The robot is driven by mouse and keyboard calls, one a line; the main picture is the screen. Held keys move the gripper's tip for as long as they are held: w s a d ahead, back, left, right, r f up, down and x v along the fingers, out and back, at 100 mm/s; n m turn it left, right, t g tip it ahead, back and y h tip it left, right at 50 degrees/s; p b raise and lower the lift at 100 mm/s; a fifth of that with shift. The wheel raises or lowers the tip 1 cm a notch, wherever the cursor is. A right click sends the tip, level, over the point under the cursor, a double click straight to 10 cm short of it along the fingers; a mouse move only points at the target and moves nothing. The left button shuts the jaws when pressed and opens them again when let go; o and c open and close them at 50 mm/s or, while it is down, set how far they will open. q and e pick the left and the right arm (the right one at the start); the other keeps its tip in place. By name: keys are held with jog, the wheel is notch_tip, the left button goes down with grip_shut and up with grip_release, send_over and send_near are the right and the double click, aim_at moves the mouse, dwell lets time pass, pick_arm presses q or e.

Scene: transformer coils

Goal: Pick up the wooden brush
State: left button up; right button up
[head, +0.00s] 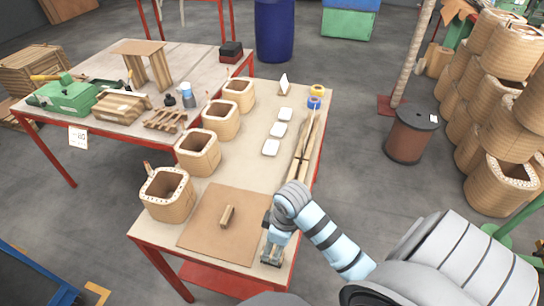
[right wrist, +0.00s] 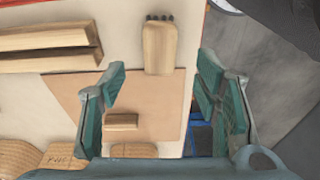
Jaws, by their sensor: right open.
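The wooden brush (right wrist: 160,46) is a light wooden block with a row of dark tufts at its top end in the right wrist view. It lies near the red-edged side of the table, overlapping the edge of a brown board. My right gripper (head: 272,248) is over the near right corner of the table. In the right wrist view its green fingers (right wrist: 162,72) are open and empty, and the brush shows between and just beyond the fingertips. In the head view I cannot make out the brush; my right arm seems to cover it. My left gripper is not in view.
A small wooden block (head: 227,216) lies on the brown board (head: 205,228). Long wooden strips (head: 304,140) lie along the table's right side, with white pieces (head: 278,129) beside them. Several wooden coil frames (head: 168,195) line the left side. A dark spool (head: 412,135) stands on the floor.

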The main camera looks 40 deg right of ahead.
aim_at(273, 252)
jog(key=f, duration=0.3)
jog(key=f+b, duration=0.1)
jog(key=f, duration=0.4)
jog(key=shift+w+a+f+b, duration=0.25)
jog(key=shift+w+f+b, duration=0.05)
jog(key=shift+w, duration=0.1)
jog(key=c, duration=1.3)
